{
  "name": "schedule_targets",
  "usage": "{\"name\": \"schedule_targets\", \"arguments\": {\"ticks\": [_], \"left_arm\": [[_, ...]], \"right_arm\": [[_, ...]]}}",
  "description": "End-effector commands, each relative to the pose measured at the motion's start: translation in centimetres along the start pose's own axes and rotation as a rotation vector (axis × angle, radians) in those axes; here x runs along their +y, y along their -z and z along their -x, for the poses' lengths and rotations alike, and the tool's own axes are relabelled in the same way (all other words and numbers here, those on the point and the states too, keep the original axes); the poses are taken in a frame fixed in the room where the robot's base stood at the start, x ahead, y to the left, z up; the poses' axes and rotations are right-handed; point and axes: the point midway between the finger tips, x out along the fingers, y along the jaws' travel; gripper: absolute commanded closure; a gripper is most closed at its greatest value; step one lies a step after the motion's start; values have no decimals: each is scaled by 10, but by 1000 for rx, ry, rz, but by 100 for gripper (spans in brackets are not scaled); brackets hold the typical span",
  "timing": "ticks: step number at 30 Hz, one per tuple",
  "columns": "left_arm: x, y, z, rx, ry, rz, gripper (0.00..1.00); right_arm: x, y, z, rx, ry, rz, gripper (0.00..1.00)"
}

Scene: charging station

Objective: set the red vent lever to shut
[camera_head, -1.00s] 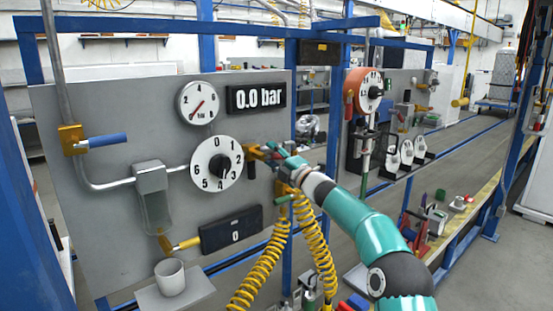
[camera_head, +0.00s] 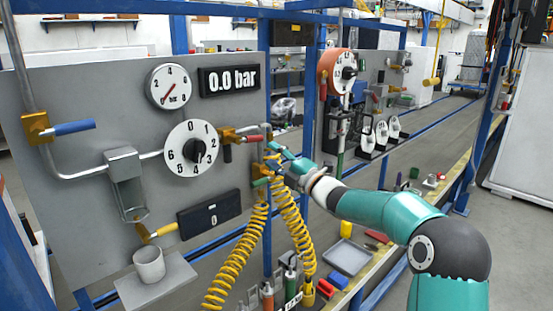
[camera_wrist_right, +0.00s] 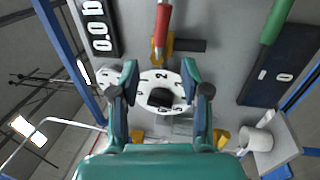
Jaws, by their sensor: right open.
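The red vent lever (camera_head: 253,139) sits on a brass-yellow valve (camera_head: 228,135) on the grey panel, right of the round numbered dial. Its handle points right in the head view. In the right wrist view the red lever (camera_wrist_right: 163,25) points up from the yellow valve (camera_wrist_right: 157,45), beyond the fingertips. My right gripper (camera_head: 272,153) is just below and right of the red handle in the head view. In the right wrist view my right gripper (camera_wrist_right: 160,70) has its fingers spread, with nothing between them but the view of the dial. My left gripper is out of view.
The numbered dial (camera_head: 191,130), a gauge (camera_head: 169,86) and a 0.0 bar display (camera_head: 229,80) are close by on the panel. A green handle (camera_head: 262,182) and yellow coiled hoses (camera_head: 240,258) hang below my right gripper. A blue-handled valve (camera_head: 74,128) is far left.

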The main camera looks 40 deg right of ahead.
Motion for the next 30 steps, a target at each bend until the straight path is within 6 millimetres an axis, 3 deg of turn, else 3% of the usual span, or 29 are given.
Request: {"name": "schedule_targets", "arguments": {"ticks": [11, 17, 19, 23, 26, 30], "left_arm": [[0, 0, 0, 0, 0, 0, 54], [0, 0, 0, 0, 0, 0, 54], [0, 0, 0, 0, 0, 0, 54], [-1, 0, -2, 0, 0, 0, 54], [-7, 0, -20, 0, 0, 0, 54], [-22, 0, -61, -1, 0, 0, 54]], "right_arm": [[0, 0, 6, 0, 0, -1, 54], [-2, 0, 6, -2, 6, 78, 87], [-5, 0, 6, 1, 21, 184, 99], [-12, 0, 6, 25, 70, 519, 100], [-26, -2, 12, 56, 106, 859, 100], [-47, -6, 26, 101, 139, 1316, 100]]}}
